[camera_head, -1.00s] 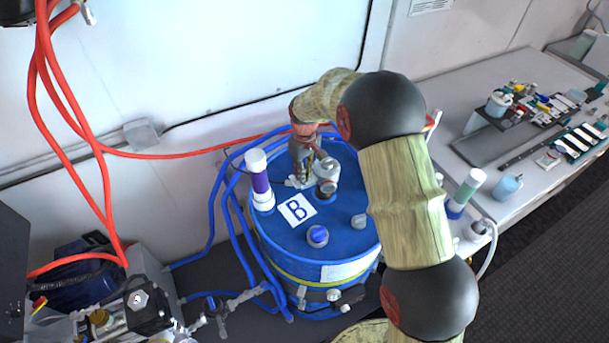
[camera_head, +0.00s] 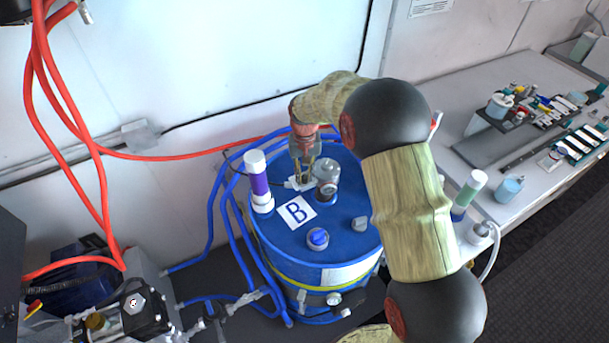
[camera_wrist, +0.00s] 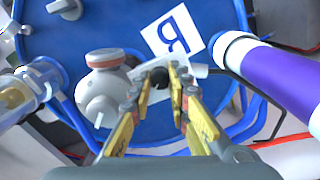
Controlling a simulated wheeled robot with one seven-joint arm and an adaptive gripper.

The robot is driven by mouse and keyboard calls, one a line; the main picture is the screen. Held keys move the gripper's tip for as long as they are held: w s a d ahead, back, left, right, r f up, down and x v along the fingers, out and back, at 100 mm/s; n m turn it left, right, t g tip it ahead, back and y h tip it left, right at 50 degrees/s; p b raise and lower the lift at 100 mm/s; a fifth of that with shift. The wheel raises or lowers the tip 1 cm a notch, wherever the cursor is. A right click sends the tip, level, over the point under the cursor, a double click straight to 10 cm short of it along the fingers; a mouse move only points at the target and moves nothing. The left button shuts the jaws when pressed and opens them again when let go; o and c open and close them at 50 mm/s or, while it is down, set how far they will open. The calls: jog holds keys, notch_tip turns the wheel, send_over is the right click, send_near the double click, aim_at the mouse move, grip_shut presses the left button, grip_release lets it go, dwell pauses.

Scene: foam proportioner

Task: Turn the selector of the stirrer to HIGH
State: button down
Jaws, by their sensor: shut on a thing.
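The stirrer (camera_head: 326,178) stands on top of the blue drum (camera_head: 285,232) marked B, as a grey upright housing. In the wrist view the stirrer (camera_wrist: 101,92) has a reddish cap and sits left of the fingers. A small pale box (camera_wrist: 198,71) lies beside it and bears a dark round selector knob (camera_wrist: 160,77). My gripper (camera_wrist: 163,74) has its yellow fingers shut on this knob from both sides. In the head view my gripper (camera_head: 303,178) points down behind and left of the stirrer. The selector's marks are not readable.
A purple-banded tube (camera_head: 259,182) stands close to my gripper on the drum's left. A blue cap (camera_head: 318,238) and a grey knob (camera_head: 360,224) sit nearer the front. Blue hoses (camera_head: 216,205) run along the drum's left. The wall is close behind.

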aim_at(304, 176)
jog(key=shift+r, duration=0.1)
dwell(0.3)
jog(key=c, duration=1.8)
grip_release()
jog(key=shift+o, duration=0.7)
notch_tip(304, 176, up, 12)
